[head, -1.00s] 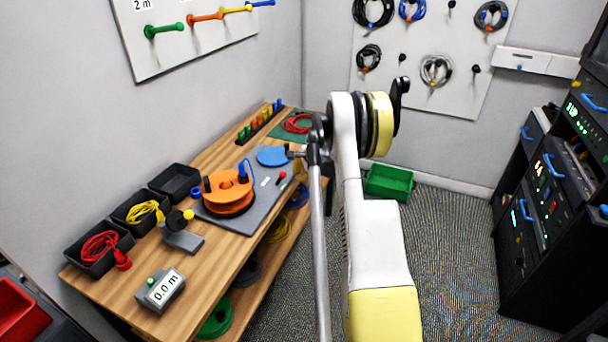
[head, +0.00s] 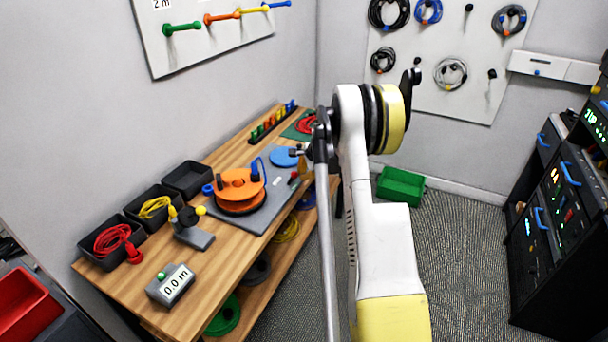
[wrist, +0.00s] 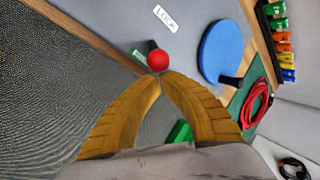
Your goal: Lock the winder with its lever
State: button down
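The winder's orange reel (head: 238,192) sits on a grey base plate (head: 262,222) on the wooden bench in the head view. The lever's red ball knob (head: 294,176) is at the plate's right side. In the wrist view the knob (wrist: 158,60) stands on a short dark stem, between a white "LOCK" label (wrist: 165,18) and a green label (wrist: 140,55). My gripper (wrist: 159,76) has its two yellow fingers brought together at the tips, right by the knob. I cannot tell whether the tips touch it. In the head view my arm mostly hides the gripper.
A blue disc (wrist: 222,52) lies beside the knob, with a red cable (wrist: 257,106) on a green mat beyond. Black trays (head: 187,180) line the bench's wall side. A length display (head: 171,284) reads 0.0 m. A green crate (head: 400,185) stands on the floor.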

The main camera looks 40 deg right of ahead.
jog(key=shift+w+a+r+g+h+p, duration=0.2)
jog(key=shift+w+r+g+h+p, duration=0.25)
jog(key=shift+g+p, duration=0.4)
jog(key=shift+w+a+r+g, duration=0.1)
jog(key=shift+w+r+g, duration=0.2)
jog(key=shift+g, duration=0.25)
jog(key=shift+w+a+r+n+g+h+p, duration=0.15)
jog(key=shift+w+g+h+p, duration=0.2)
jog(key=shift+g, duration=0.3)
jog(key=shift+w+a+r+n+g+h+p, duration=0.1)
jog(key=shift+w+a+n+g+h+p, duration=0.1)
jog(key=shift+w+g, duration=0.3)
jog(key=shift+w+a+r+n+g+h+p, duration=0.1)
jog(key=shift+w+r+n+g+h+p, duration=0.15)
jog(key=shift+g, duration=0.5)
jog(key=shift+w+f, duration=0.1)
jog(key=shift+w, duration=0.1)
jog(key=shift+w+a, duration=0.4)
jog(key=shift+w, duration=0.45)
jog(key=shift+r, duration=0.2)
jog(key=shift+r+p, duration=0.5)
jog(key=shift+r, duration=0.15)
jog(key=shift+s+d, duration=0.1)
